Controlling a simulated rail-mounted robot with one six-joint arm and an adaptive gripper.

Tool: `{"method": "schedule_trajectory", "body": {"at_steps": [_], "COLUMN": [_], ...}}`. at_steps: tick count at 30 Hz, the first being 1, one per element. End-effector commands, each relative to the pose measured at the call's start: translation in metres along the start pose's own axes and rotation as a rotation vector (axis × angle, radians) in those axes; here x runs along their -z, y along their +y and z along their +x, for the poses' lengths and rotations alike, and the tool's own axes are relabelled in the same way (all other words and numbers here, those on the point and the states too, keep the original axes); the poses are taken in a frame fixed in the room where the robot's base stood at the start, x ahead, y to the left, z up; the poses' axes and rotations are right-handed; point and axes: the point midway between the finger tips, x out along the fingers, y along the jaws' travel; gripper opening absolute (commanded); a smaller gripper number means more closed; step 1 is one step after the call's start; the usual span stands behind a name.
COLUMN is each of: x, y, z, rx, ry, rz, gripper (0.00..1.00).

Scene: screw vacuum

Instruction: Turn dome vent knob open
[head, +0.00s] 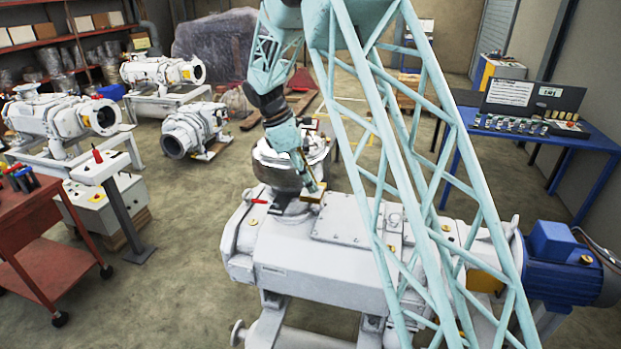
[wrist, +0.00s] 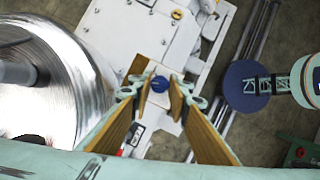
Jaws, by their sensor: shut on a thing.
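The vacuum pump (head: 310,262) is a large pale grey machine in the middle of the head view. The silver dome (head: 272,172) stands on its left end, and its shiny curved side fills the left of the wrist view (wrist: 75,70). A small round blue knob (wrist: 160,84) shows between the tan finger pads in the wrist view. My gripper (wrist: 159,95) is shut on the knob, with one finger on each side of it. In the head view my gripper (head: 314,186) reaches down beside the dome's right side, and the knob cannot be made out there.
A red handle (head: 258,201) sticks out left of the dome's neck. A blue motor (head: 562,262) sits at the pump's right end. A blue table (head: 575,138) with small bottles stands at right, and a red cart (head: 45,262) at left. Other pumps (head: 60,120) stand behind.

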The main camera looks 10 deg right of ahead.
Motion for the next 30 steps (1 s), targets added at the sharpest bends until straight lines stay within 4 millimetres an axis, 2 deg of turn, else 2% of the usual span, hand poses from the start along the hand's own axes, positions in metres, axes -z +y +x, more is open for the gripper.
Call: {"method": "schedule_trajectory", "body": {"at_steps": [30], "x": [-0.0037], "y": [0.0054], "z": [0.0006], "rx": [0.36], "ry": [0.0], "rz": [0.868], "gripper": [0.06]}}
